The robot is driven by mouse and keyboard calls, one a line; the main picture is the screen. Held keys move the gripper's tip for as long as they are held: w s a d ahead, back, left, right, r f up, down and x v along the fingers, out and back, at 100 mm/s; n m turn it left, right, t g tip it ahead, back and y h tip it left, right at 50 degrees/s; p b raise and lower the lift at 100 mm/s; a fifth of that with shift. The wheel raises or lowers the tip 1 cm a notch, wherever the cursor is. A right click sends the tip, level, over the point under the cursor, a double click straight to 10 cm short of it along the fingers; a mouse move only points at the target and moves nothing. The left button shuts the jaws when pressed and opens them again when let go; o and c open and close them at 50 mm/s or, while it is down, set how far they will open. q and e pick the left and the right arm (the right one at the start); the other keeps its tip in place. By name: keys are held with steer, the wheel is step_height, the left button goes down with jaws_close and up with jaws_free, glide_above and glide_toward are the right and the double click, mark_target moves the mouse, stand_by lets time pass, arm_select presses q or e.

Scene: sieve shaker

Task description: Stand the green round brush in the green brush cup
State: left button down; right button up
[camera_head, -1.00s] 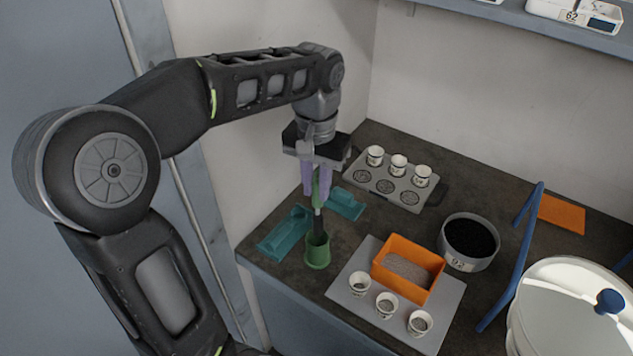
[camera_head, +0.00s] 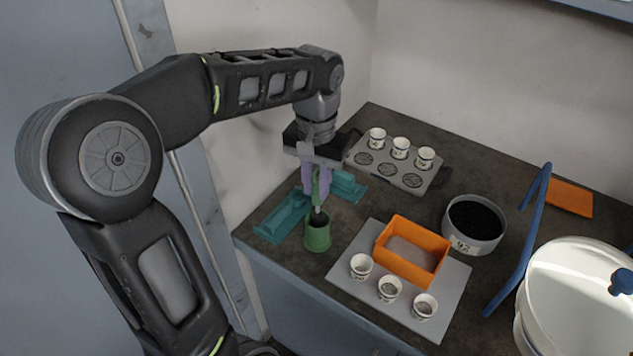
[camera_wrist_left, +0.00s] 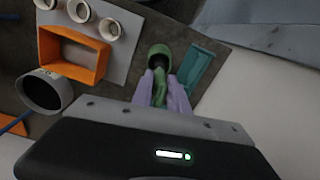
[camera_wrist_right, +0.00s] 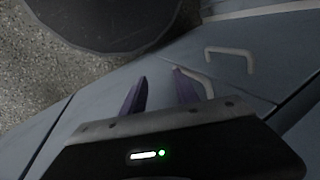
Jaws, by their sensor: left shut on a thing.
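My left gripper (camera_head: 318,192) points down and is shut on the green round brush (camera_head: 318,190), holding it upright by its green handle. The green brush cup (camera_head: 317,237) stands on the dark bench directly below. The brush's lower end reaches into the cup's mouth, and the bristles are mostly hidden inside. In the left wrist view the brush (camera_wrist_left: 160,88) is between the lilac fingers and in line with the cup (camera_wrist_left: 158,53). Whether it touches the cup's bottom cannot be seen. My right gripper (camera_wrist_right: 160,90) shows only in its own wrist view, open and empty.
Teal holders (camera_head: 285,218) lie close beside the cup. A grey mat (camera_head: 345,283) with an orange box (camera_head: 412,262) and small cups is to the right. A grey rack (camera_head: 398,175) with cups stands behind. A dark-filled pan (camera_head: 473,240) and blue frame (camera_head: 522,250) are farther right.

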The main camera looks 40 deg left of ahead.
mark_target(317, 172)
arm_select(q)
steer(key=c, duration=1.2)
jaws_free()
steer(key=shift+r, duration=0.1)
step_height(317, 172, up, 5)
steer(key=shift+r, duration=0.2)
step_height(317, 172, up, 2)
steer(key=shift+r+p, duration=0.2)
steer(key=shift+p, duration=0.75)
steer(key=shift+f, duration=0.1)
